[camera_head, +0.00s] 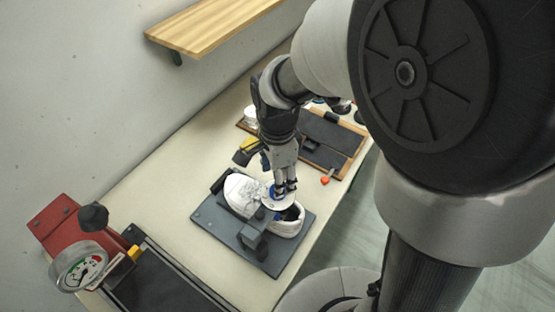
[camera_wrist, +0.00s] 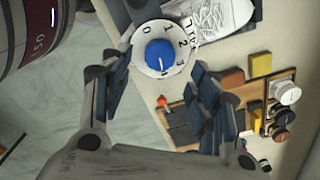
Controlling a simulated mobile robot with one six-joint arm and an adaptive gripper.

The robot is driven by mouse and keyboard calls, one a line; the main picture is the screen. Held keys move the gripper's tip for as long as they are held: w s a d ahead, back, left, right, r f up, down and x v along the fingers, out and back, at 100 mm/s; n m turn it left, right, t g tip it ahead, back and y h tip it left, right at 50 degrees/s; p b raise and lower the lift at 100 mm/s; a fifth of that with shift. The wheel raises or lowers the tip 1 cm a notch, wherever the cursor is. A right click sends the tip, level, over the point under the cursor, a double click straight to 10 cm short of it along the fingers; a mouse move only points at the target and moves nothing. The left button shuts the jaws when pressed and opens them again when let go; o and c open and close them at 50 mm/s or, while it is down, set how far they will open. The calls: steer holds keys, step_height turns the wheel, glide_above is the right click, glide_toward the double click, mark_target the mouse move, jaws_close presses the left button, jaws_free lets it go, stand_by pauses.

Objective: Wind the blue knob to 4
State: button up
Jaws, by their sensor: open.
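A white shoe (camera_head: 242,193) lies under the dial's bracket on a grey plate (camera_head: 222,228). A wooden tray (camera_head: 350,150) with dark parts and round pots stands behind. A red device (camera_head: 58,216) with a gauge (camera_head: 82,266) stands at the left. A wooden shelf (camera_head: 210,24) hangs above.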

step_height(320, 180, up, 6)
stand_by(0.5)
steer(key=s+d+r+n+t+b, duration=0.2)
steer(key=s+d+n+t+b, duration=0.2)
steer(key=s+d+n, duration=0.7)
steer(key=s+n+b, duration=0.2)
steer(key=n, duration=0.1)
steer(key=shift+s+r+t, duration=0.25)
steer(key=shift+s+t, duration=0.05)
steer(key=shift+s, duration=0.05)
